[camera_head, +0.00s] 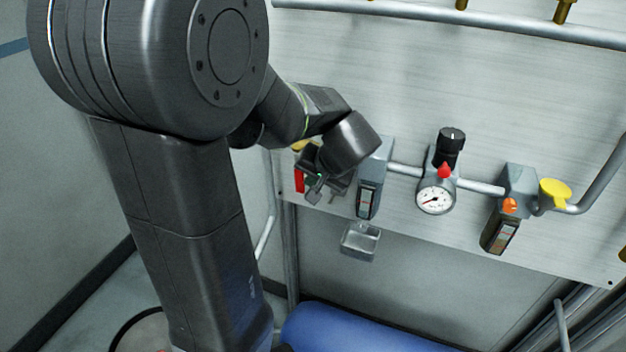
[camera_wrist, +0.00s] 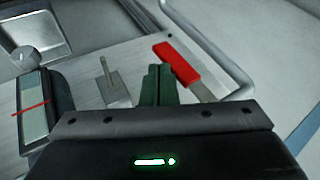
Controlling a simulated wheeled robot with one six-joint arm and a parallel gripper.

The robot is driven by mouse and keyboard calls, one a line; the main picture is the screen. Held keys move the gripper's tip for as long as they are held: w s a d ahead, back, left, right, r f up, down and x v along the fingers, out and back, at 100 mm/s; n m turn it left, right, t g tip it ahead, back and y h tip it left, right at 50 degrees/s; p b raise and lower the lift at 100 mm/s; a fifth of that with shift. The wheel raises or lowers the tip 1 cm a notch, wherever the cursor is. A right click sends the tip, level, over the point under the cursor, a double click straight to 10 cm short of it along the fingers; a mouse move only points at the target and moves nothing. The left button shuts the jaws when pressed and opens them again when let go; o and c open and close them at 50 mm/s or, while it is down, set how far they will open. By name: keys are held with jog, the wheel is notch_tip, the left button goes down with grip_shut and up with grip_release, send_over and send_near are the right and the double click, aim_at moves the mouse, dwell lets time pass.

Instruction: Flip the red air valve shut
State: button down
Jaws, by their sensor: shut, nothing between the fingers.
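The red valve handle (camera_wrist: 178,63) is a flat red lever with a bare metal shank. In the wrist view it lies just right of my gripper (camera_wrist: 159,72), slanting up and left. In the head view the red handle (camera_head: 299,181) hangs down at the left end of the panel, partly hidden by my arm. My gripper (camera_head: 316,192) is beside it, just to its right. The fingers are shut with nothing between them. I cannot tell whether a finger touches the handle. The valve body is mostly hidden behind my wrist.
A grey filter unit (camera_head: 369,190) stands close right of my gripper, with a small metal tray (camera_head: 360,241) below. Further right are a pressure gauge (camera_head: 435,199), another filter unit (camera_head: 501,237) and a yellow handle (camera_head: 554,192). A blue tank (camera_head: 360,330) lies below.

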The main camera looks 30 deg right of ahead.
jog(key=v, duration=1.3)
jog(key=shift+s+r, duration=0.25)
jog(key=shift+r, duration=0.1)
jog(key=shift+f, duration=0.1)
jog(key=x, duration=1.4)
jog(key=shift+f+b, duration=0.4)
jog(key=shift+r, duration=0.15)
jog(key=a+v, duration=0.1)
jog(key=v, duration=1.3)
jog(key=p+x, duration=0.4)
jog(key=x, duration=0.9)
jog(key=shift+d+g, duration=0.3)
jog(key=shift+d, duration=0.4)
